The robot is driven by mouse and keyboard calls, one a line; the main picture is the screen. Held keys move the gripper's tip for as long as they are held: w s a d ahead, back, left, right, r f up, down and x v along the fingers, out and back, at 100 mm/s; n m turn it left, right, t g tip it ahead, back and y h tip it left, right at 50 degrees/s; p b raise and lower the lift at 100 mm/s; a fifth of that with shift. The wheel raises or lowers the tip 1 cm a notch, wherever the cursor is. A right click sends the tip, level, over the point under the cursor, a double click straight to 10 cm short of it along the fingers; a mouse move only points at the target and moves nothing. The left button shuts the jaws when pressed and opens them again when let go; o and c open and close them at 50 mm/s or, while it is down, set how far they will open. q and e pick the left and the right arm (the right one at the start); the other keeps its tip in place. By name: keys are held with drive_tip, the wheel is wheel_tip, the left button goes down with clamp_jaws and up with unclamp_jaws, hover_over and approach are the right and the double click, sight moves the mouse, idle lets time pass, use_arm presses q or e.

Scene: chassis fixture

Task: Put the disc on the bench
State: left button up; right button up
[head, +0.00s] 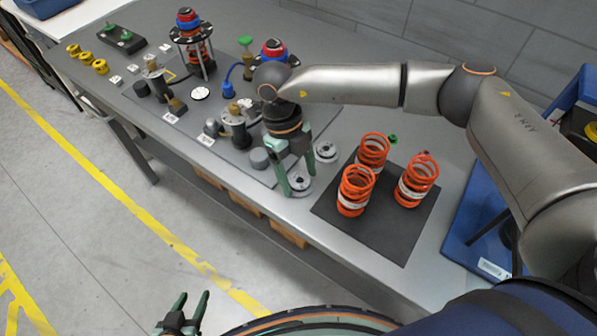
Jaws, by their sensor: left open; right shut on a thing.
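My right gripper (297,178) points down over the front edge of the grey bench (335,222). It is shut on a small silver disc (302,187) with a dark centre. The disc is at or just above the bench surface; I cannot tell if it touches. A second similar silver disc (326,152) lies just behind it, to the right. My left gripper (190,308) is open and empty, low in front of the bench, above the floor.
Several orange coil springs (354,190) stand on a black mat (385,235) to the right. A grey fixture plate (235,165) with metal fittings lies to the left. Strut assemblies with red and blue tops (188,20) stand behind. A blue bin (478,215) is at the right.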

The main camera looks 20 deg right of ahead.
drive_tip(key=shift+f, duration=0.25)
drive_tip(key=o, duration=1.4)
drive_tip(key=shift+r, duration=0.15)
drive_tip(key=shift+r, duration=0.25)
drive_tip(key=b+v, duration=0.1)
drive_tip(key=v, duration=1)
drive_tip(key=shift+w+r+b, duration=0.15)
drive_tip(key=shift+r+b, duration=0.2)
